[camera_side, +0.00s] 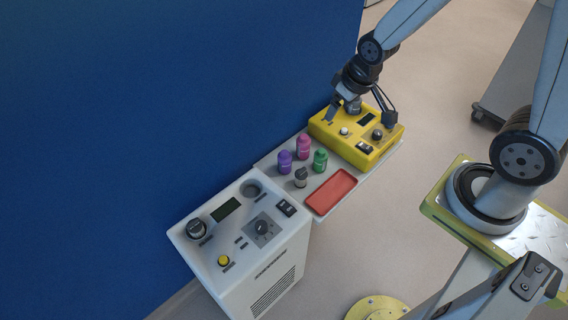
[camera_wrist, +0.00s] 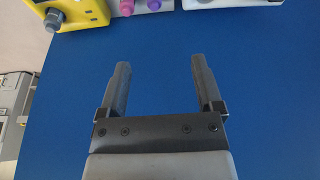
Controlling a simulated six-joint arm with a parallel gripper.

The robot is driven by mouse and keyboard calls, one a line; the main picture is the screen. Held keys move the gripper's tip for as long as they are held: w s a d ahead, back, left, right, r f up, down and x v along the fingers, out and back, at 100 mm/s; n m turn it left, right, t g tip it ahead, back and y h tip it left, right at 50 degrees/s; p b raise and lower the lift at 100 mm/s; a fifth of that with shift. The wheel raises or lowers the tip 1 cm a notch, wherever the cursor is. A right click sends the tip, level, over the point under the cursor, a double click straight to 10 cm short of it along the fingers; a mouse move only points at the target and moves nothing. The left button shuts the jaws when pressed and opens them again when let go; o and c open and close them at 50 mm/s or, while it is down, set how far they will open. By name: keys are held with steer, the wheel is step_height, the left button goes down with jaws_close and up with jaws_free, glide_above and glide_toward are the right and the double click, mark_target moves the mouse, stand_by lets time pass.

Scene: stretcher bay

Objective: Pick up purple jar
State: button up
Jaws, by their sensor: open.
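The purple jar (camera_side: 285,162) stands upright on a pale shelf, left of the pink jar (camera_side: 303,147) and the green jar (camera_side: 320,160). In the wrist view, only part of the purple jar (camera_wrist: 154,5) shows at the top edge, beside part of the pink jar (camera_wrist: 127,7). My gripper (camera_side: 343,108) is above the back left of the yellow device, up and to the right of the jars in the side view. In the wrist view, my gripper (camera_wrist: 161,78) has its fingers wide apart, with nothing between them but blue wall behind.
The yellow device (camera_side: 368,150) stands right of the jars, and a white console (camera_side: 270,261) stands in front. A small dark-topped container (camera_side: 300,180) and a red tray (camera_side: 331,192) are near the jars. The blue wall (camera_side: 180,100) rises close behind.

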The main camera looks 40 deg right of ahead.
steer(key=w+d+f+t, duration=0.2)
steer(key=w+d+f, duration=0.1)
steer(key=w+f, duration=0.55)
steer(key=n+t+y, duration=0.1)
steer(key=n+t, duration=0.1)
steer(key=t, duration=0.2)
glide_above(286, 153)
steer(key=s+d, duration=0.2)
steer(key=s, duration=0.2)
step_height(286, 153, down, 14)
steer(key=shift+s+a+f+t+y, duration=0.1)
steer(key=shift+s+f+t+y, duration=0.25)
steer(key=shift+f, duration=1.25)
steer(key=shift+s+a+f+t+y, duration=0.15)
steer(key=shift+s+f+t, duration=0.4)
steer(key=shift+f, duration=1)
steer(key=shift+s+d+f+t+y, duration=0.1)
steer(key=shift+s+f+t+y, duration=0.35)
steer(key=shift+f, duration=1.15)
steer(key=shift+s, duration=0.1)
steer(key=shift+x, duration=1.3)
steer(key=shift+f, duration=0.1)
steer(key=shift+x, duration=2.55)
